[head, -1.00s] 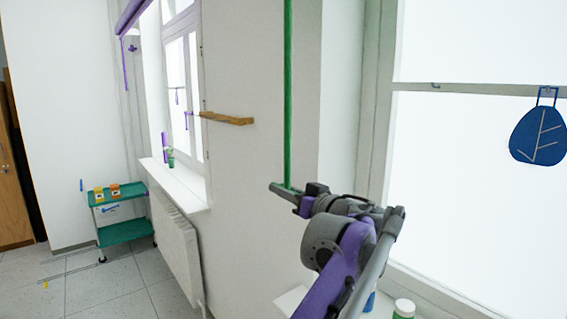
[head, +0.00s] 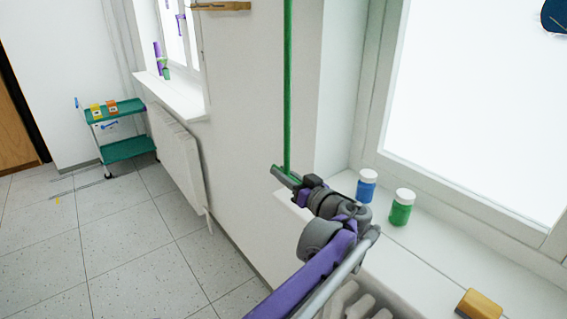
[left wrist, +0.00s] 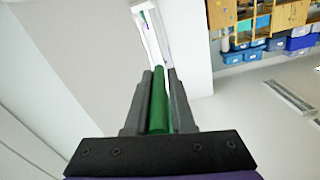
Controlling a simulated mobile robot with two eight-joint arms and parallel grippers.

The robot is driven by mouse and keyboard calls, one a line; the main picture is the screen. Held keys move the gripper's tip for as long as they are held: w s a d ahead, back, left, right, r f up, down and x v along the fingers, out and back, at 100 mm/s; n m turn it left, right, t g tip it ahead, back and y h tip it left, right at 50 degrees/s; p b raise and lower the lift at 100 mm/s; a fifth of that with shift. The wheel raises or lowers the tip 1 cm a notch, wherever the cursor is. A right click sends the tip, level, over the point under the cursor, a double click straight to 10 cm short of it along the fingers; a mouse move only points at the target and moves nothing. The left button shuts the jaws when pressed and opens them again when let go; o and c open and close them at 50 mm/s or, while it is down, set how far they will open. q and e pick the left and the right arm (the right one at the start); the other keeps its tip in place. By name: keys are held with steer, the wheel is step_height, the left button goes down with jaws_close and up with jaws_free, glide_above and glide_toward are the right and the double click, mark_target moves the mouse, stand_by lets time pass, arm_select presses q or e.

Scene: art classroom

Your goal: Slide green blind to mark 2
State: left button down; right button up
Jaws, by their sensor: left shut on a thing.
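A thin green cord or rod (head: 288,80) hangs straight down beside the near window, and its upper end runs out of the picture. My left gripper (head: 284,175) is shut on its lower part, close to the height of the near sill. In the left wrist view, the green rod (left wrist: 158,105) lies between the two dark fingers of my left gripper (left wrist: 160,90). The green blind itself and its marks are not seen in either current view. My right gripper is not in view.
A blue-bodied jar (head: 366,187), a green-bodied jar (head: 401,208) and a wooden-topped block (head: 482,303) stand on the near sill (head: 440,270). A radiator (head: 176,150) and a green trolley (head: 130,149) are at left. A wooden bar (head: 222,6) juts from the wall.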

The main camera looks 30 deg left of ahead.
arm_select(q)
steer(key=shift+f, duration=0.35)
steer(key=c, duration=0.8)
jaws_free()
steer(key=v, duration=1.1)
